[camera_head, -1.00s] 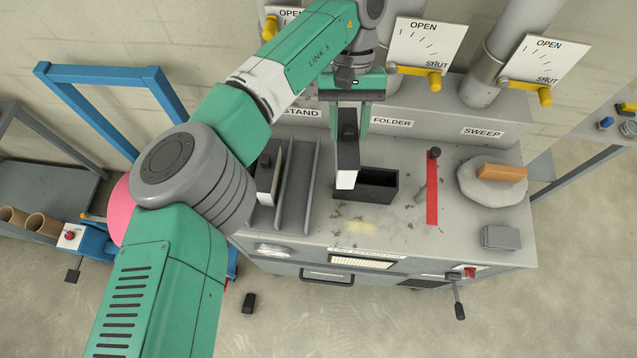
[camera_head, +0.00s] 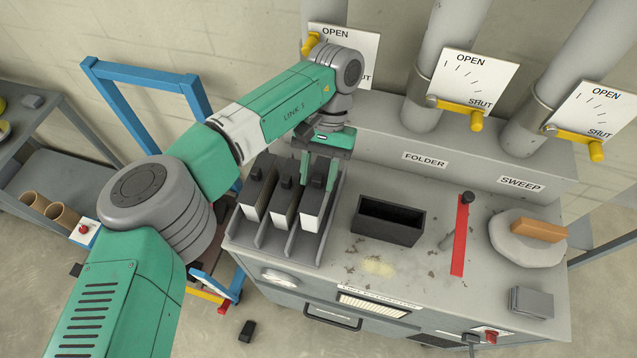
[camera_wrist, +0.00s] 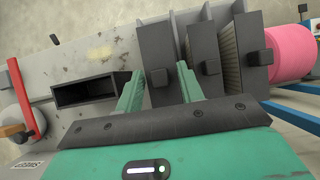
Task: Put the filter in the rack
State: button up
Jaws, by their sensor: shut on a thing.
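The filter (camera_head: 312,206), a black slab with a pale front face and a black knob on top, stands upright in the rightmost slot of the grey rack (camera_head: 306,255). My gripper (camera_head: 318,179) comes from above, its green fingers shut on the knob. In the wrist view, my gripper (camera_wrist: 158,78) has a finger on each side of the filter's knob, and the filter (camera_wrist: 156,48) lies beside a grey divider. I cannot tell whether its bottom rests on the rack floor. Two like filters (camera_head: 284,206) (camera_head: 255,198) stand in the slots to its left.
An empty black open box (camera_head: 388,232) sits right of the rack. A red bar (camera_head: 461,240), a round grey pad (camera_head: 520,250) with an orange-brown block (camera_head: 538,231), and a grey block (camera_head: 531,302) lie further right. Dark debris and pale dust lie on the bench front.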

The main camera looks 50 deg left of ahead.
jog(key=shift+f, duration=1.8)
jog(key=o, duration=1)
jog(key=v, duration=0.7)
jog(key=shift+w+r, duration=0.1)
jog(key=shift+r, duration=0.25)
